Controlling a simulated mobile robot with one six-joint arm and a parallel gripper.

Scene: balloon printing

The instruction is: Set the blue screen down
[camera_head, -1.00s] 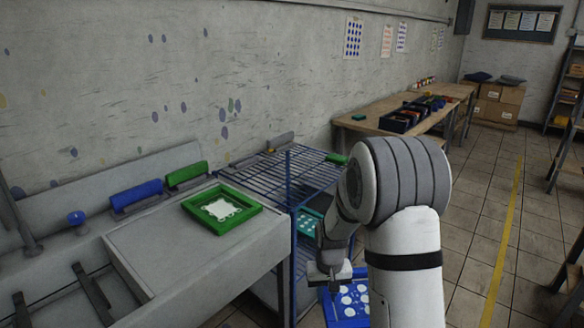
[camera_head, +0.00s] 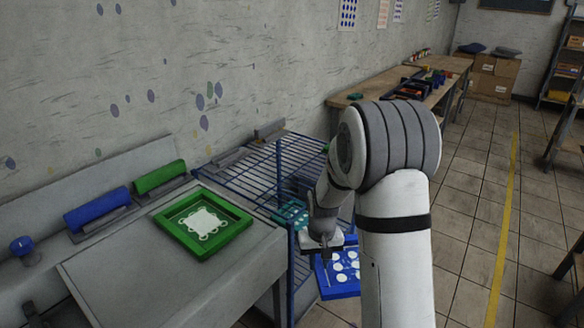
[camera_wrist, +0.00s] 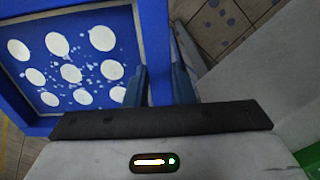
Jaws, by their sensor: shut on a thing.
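The blue screen (camera_head: 340,272) is a blue frame with white balloon-like ovals on its mesh. It hangs below my gripper (camera_head: 327,258) in the head view, in front of the rack and above the floor. In the wrist view the blue screen (camera_wrist: 72,62) fills the upper left, and my gripper (camera_wrist: 160,85) is shut on its right-hand frame bar. Part of the screen is hidden behind my arm in the head view.
A green screen (camera_head: 205,222) lies on the grey press table (camera_head: 105,275). A blue wire rack (camera_head: 268,170) stands beside it, with a teal screen (camera_head: 290,213) on a lower level. Tiled floor is open at right.

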